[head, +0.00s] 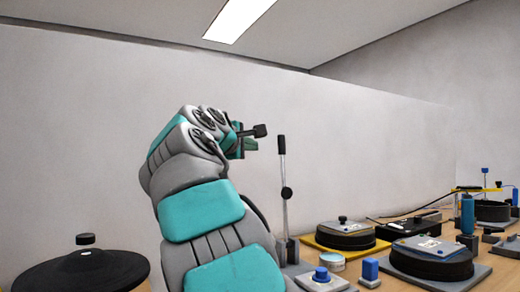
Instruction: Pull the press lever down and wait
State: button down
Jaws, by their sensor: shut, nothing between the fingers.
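The press lever (284,185) is a thin upright grey rod with a black top and a round black knob partway down. It stands nearly vertical on a small grey base behind my arm. My gripper (260,131) is raised to the left of the lever's top, at about the height of its black end. It is shut and empty. A gap shows between the fingertips and the lever in this view; the distance in depth is hard to judge. My arm hides part of what lies around the lever's foot.
A black round lid (80,270) is at the lower left. Right of the lever are a blue button (321,274), a black round pad on a yellow plate (345,233), another round pad (432,258) and a blue block (370,269). A pale wall (90,140) stands behind.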

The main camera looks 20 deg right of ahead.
jog(key=p+x, duration=0.2)
jog(key=x, duration=0.8)
jog(key=s, duration=0.2)
jog(key=s+d+b, duration=0.1)
jog(key=s, duration=0.1)
jog(key=shift+r, duration=0.1)
jog(key=shift+b, duration=0.3)
